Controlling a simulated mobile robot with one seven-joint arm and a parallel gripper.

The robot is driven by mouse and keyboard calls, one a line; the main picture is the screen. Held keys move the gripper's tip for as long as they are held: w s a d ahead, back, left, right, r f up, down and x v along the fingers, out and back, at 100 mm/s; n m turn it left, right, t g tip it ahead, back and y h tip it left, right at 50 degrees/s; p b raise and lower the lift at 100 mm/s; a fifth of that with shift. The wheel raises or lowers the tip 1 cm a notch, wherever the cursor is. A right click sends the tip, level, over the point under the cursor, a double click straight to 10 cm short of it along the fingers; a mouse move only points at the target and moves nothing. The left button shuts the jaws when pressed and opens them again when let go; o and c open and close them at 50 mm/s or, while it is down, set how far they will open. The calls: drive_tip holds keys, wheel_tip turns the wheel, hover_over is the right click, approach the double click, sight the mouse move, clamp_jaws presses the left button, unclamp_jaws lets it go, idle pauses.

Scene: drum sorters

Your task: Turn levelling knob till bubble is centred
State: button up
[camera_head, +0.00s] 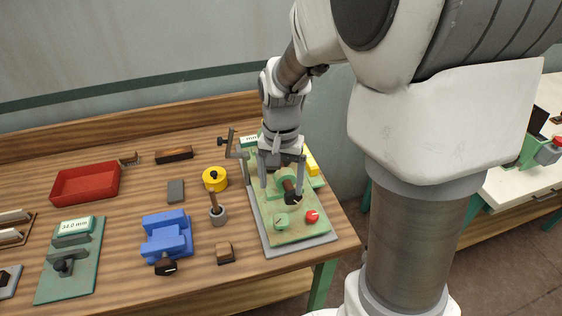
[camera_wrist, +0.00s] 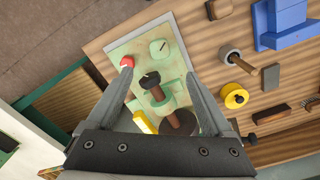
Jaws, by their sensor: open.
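The green-topped fixture (camera_head: 292,234) stands on a grey base at the table's right end. It carries a black knob (camera_head: 293,198) on a brown shaft, also in the wrist view (camera_wrist: 149,80). A red knob (camera_head: 312,216) and a pale green dial (camera_head: 282,219) are near its front edge. My gripper (camera_head: 282,187) is open and empty, pointing down over the fixture. In the wrist view its fingers (camera_wrist: 156,66) stand apart, with the black knob between them in the picture; I see no contact. I cannot make out a bubble.
A grey bracket (camera_head: 236,150) stands at the fixture's left. A green gauge (camera_head: 70,262) is far left.

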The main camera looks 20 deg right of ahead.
wheel_tip(320, 180, up, 5)
drive_tip(key=shift+r, duration=0.1)
idle(0.5)
drive_tip(key=s+r+n+t, duration=0.2)
drive_tip(key=s+r+n, duration=0.1)
drive_tip(key=s, duration=0.4)
drive_tip(key=s+r+n+t, duration=0.3)
drive_tip(key=s+r, duration=0.2)
drive_tip(key=s, duration=0.2)
drive_tip(key=shift+s+r+t, duration=0.2)
drive_tip(key=shift+r+t, duration=0.1)
drive_tip(key=shift+r, duration=0.1)
drive_tip(key=shift+d, duration=0.15)
idle(1.6)
